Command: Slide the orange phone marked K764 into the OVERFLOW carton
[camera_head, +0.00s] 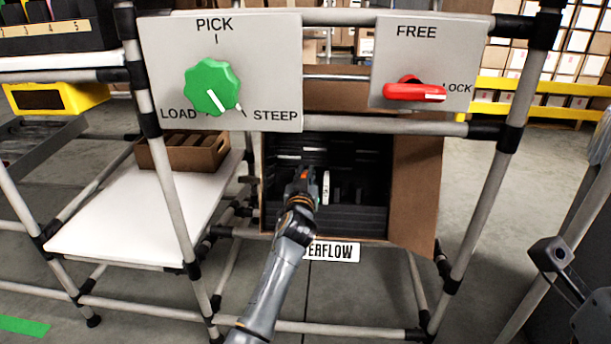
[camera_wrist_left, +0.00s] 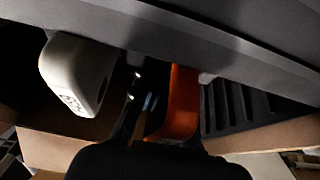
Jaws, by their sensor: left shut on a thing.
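The OVERFLOW carton (camera_head: 413,190) is an open brown box with a dark slotted insert, standing in the pipe frame behind the two panels. Its white label (camera_head: 335,252) is partly covered by my left arm, so only "ERFLOW" reads. My left gripper (camera_head: 303,186) is at the carton's open front, shut on the orange phone (camera_head: 304,174). The phone also shows as an orange edge in the left wrist view (camera_wrist_left: 183,104), beside the dark ribs of the insert (camera_wrist_left: 232,104). The K764 mark cannot be read. My right gripper (camera_head: 550,255) shows only in part at the lower right.
A white rounded item (camera_wrist_left: 78,75) stands in the insert near my fingers. A green knob (camera_head: 212,87) points down-right, on the STEEP side. A red handle (camera_head: 414,92) points to LOCK. A white shelf (camera_head: 130,215) with a brown tray (camera_head: 188,152) is at left.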

